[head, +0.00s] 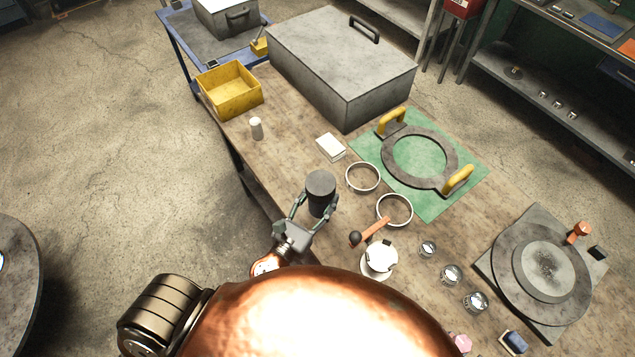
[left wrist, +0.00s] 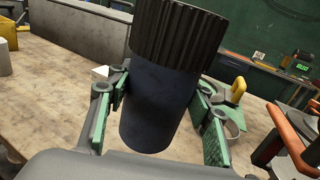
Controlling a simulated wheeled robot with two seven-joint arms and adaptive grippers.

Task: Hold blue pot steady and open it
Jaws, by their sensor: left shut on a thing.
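The blue pot (head: 318,204) is a dark upright cylinder at the near edge of the bench. In the left wrist view, its dark blue body (left wrist: 155,108) carries a ribbed black lid (left wrist: 175,32), which is on. My left gripper (head: 313,210) is shut around the pot's body, below the lid. Its green-padded fingers flank the pot in the left wrist view (left wrist: 163,112). I cannot tell whether the pot's base touches the bench. My right gripper is not identifiable in either view.
Right of the pot are two metal rings (head: 363,177), an orange-handled tool (head: 375,231), a white round container (head: 380,260) and several small metal cups (head: 428,248). A green mat (head: 435,208) and a large grey box (head: 345,65) lie farther back. Bare bench lies left of the pot.

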